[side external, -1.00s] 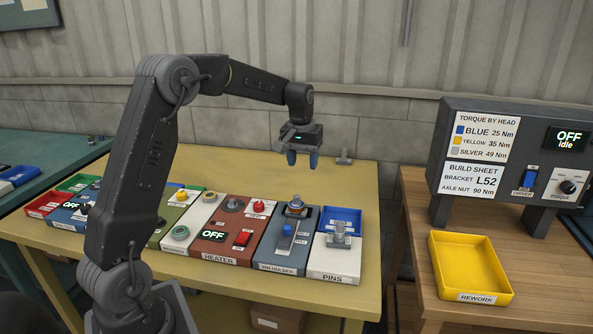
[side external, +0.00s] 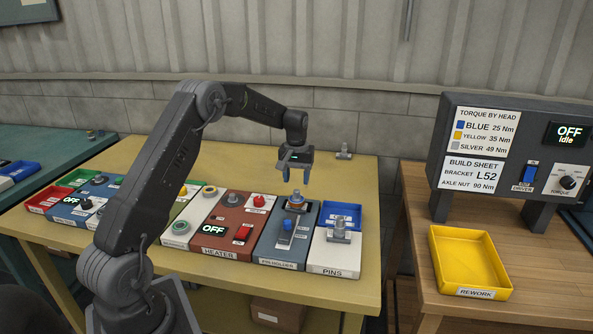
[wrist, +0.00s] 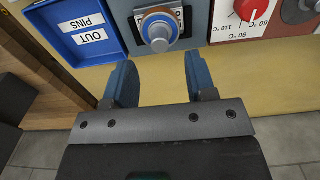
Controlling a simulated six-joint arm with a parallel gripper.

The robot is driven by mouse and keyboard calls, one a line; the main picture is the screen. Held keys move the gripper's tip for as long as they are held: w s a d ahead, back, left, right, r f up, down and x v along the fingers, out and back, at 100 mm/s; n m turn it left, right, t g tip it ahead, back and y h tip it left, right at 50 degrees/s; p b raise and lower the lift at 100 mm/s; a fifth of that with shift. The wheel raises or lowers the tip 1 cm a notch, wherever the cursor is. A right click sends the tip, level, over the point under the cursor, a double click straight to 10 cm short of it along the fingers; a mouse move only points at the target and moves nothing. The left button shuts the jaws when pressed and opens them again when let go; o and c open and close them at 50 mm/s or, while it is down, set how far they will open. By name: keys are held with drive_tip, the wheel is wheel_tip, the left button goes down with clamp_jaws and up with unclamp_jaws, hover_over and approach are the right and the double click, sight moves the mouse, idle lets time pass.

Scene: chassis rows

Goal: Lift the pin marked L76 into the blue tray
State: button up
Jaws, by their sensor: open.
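A grey pin (side external: 297,197) stands upright in an orange and blue ring on the blue-grey PIN HOLDER module (side external: 270,250); its round top also shows in the wrist view (wrist: 160,32). I cannot read the mark L76 on it. The blue tray (wrist: 62,12), with labels OUT and PINS, lies left of the pin in the wrist view; in the side view it sits at the back of the white PINS module (side external: 333,260). My gripper (side external: 296,176) is open and empty, a little above the pin. In the wrist view its fingers (wrist: 159,72) point toward the pin, apart from it.
A grey metal part (side external: 339,231) stands on the PINS module in front of the tray. The red HEATER module (side external: 215,236) adjoins the holder on the left. A yellow REWORK tray (side external: 468,262) sits on the right bench. The yellow table's back is mostly clear.

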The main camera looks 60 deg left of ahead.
sight(297, 190)
drive_tip(key=shift+f, duration=2.55)
drive_tip(key=shift+c, duration=0.3)
clamp_jaws()
drive_tip(key=shift+r, duration=3.1)
drive_tip(key=shift+w, duration=0.1)
drive_tip(key=w+d+r, duration=0.1)
drive_tip(key=w+d, duration=0.8)
drive_tip(key=w, duration=0.1)
drive_tip(key=shift+w+d+f, duration=0.1)
drive_tip(key=shift+d+f, duration=0.05)
drive_tip(key=shift+f, duration=2.2)
drive_tip(key=shift+d+f, duration=0.15)
drive_tip(key=shift+f, duration=2.15)
